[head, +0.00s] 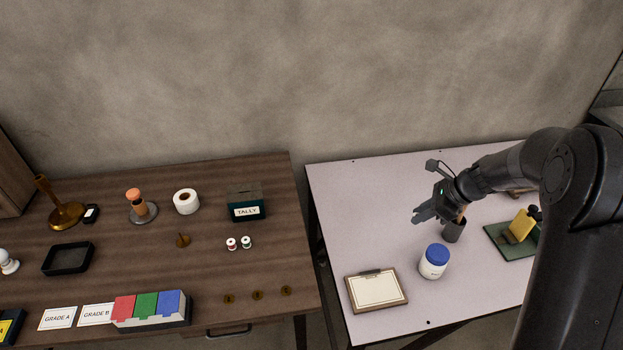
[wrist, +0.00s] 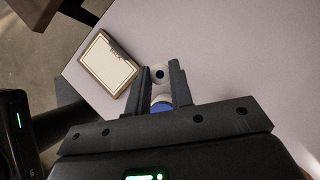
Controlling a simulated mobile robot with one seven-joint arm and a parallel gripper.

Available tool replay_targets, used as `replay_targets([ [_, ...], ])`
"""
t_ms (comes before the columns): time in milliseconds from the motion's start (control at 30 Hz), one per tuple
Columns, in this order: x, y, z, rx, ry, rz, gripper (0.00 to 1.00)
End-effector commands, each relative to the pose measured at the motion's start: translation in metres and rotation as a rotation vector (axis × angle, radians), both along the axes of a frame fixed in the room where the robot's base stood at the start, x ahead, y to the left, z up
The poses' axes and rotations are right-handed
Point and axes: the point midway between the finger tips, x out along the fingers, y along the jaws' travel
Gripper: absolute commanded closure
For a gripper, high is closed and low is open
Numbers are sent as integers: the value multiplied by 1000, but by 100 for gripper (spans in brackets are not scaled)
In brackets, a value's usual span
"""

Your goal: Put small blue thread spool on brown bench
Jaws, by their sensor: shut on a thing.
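The small blue thread spool (wrist: 160,74) shows in the wrist view as a white round end with a dark blue middle, between my fingertips. My gripper (wrist: 161,80) is shut on it. The brown bench (head: 215,275) is the dark wooden table on the left, apart from my gripper.
On the bench are red (head: 231,244) and green (head: 246,242) spools and a tally box (head: 246,202). A gap separates the tables.

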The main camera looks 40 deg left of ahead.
Motion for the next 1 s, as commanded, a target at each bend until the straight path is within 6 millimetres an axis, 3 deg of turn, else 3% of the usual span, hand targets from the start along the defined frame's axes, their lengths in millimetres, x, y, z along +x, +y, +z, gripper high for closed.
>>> replay_targets([
  [33, -13, 25, 4, 0, -1, 41, 100],
  [200, -56, 94, 16, 1, -1, 150, 100],
  [400, -114, 161, 28, 2, 0, 267, 100],
  [500, -138, 184, 33, 2, 1, 312, 100],
  [700, -168, 209, 38, 2, 1, 362, 100],
  [1000, -181, 227, 30, 1, 3, 375, 100],
])
